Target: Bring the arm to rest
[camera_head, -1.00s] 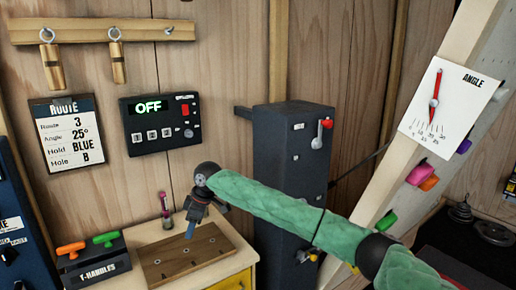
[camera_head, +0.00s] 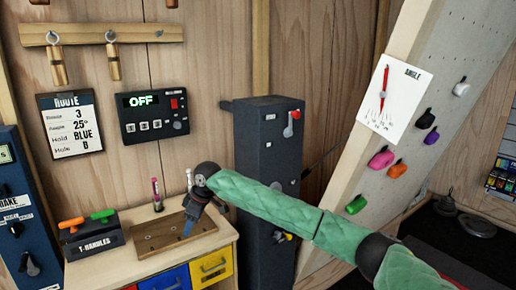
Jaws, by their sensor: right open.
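My right arm, in a green quilted sleeve, reaches in from the lower right. Its right gripper (camera_head: 190,222) points down at the wooden board with holes (camera_head: 160,240) on the workbench. The jaws are open; a blue part shows at their tips, and I cannot tell whether it is part of the gripper. My left gripper is not in view.
A T-handles holder (camera_head: 92,245) stands left of the board, and a pen-like tool (camera_head: 157,196) stands behind it. A dark grey cabinet (camera_head: 268,160) with a red-tipped lever stands behind my arm. The tilted climbing wall (camera_head: 400,150) with coloured holds rises at right.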

